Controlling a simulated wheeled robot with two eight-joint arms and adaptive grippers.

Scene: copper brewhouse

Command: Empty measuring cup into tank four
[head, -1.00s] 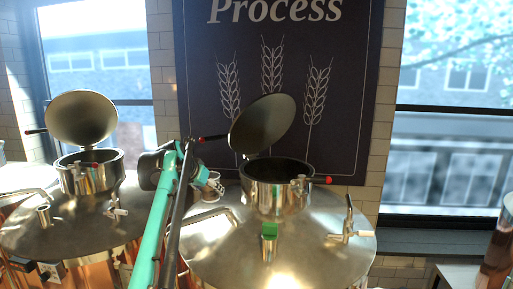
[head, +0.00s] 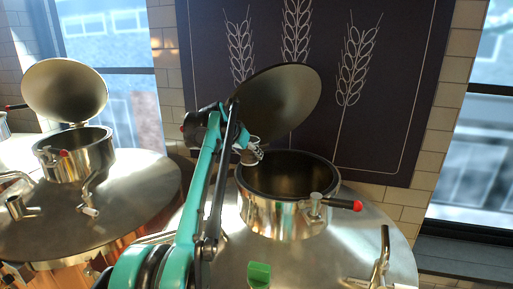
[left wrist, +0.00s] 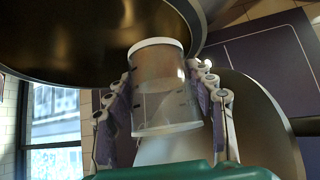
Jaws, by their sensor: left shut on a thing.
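My left gripper (head: 247,146) is at the back left rim of the near tank's open round neck (head: 287,212). It is shut on the clear measuring cup (left wrist: 165,90), which sits between both fingers in the left wrist view. In the head view the cup (head: 251,156) shows small, partly behind my arm. I cannot tell whether anything is in it. The tank's round lid (head: 280,100) stands raised behind the neck. No number shows on the tank. My right gripper is out of view.
A second tank with an open neck (head: 75,158) and raised lid (head: 64,92) stands at the left. A red-tipped handle (head: 345,204), a green block (head: 259,273) and a pipe fitting (head: 382,262) stick up around the near neck. A dark poster (head: 385,100) hangs behind.

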